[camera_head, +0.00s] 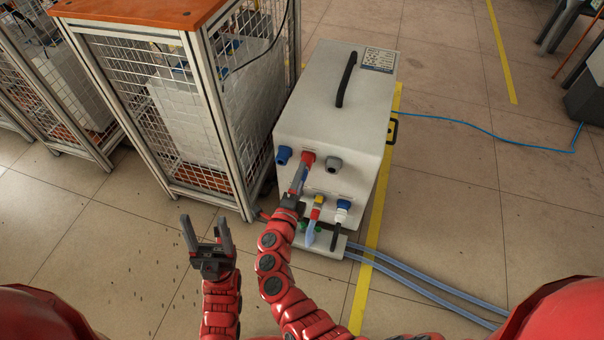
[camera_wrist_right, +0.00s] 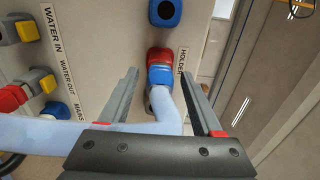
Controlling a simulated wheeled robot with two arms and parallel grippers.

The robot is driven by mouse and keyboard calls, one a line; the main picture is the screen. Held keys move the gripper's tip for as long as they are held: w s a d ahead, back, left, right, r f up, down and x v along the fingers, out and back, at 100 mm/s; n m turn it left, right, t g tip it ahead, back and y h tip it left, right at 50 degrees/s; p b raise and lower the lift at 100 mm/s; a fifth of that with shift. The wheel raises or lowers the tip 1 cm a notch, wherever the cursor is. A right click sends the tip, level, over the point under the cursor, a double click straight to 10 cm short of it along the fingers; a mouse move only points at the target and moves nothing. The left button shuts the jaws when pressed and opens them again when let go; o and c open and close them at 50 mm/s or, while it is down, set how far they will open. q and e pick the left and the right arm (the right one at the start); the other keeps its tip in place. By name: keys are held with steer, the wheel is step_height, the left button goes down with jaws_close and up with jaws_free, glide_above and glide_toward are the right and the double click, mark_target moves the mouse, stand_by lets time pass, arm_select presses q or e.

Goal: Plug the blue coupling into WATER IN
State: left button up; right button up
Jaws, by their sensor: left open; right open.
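The blue coupling (camera_wrist_right: 160,75) sits against the red fitting (camera_wrist_right: 160,55) beside the HOLDER label, with a pale hose (camera_wrist_right: 172,108) bending away from it. My right gripper (camera_wrist_right: 158,85) is open, its fingers on either side of the coupling and hose; contact is unclear. In the head view it is at the heater's front (camera_head: 299,186). The WATER IN label (camera_wrist_right: 52,28) is at the upper left of the wrist view, near a yellow and grey fitting (camera_wrist_right: 27,30). My left gripper (camera_head: 208,246) is open and empty, left of the heater front.
The white heater box (camera_head: 318,110) has a black top handle (camera_head: 346,79). A blue fitting (camera_head: 283,155) and a grey one (camera_head: 334,164) flank the red fitting. A mesh cage (camera_head: 150,110) stands close at left. Hoses (camera_head: 420,281) run along the floor at right.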

stand_by(0.8)
jaws_close()
stand_by(1.0)
steer(key=shift+s, duration=0.15)
steer(key=shift+v, duration=2.85)
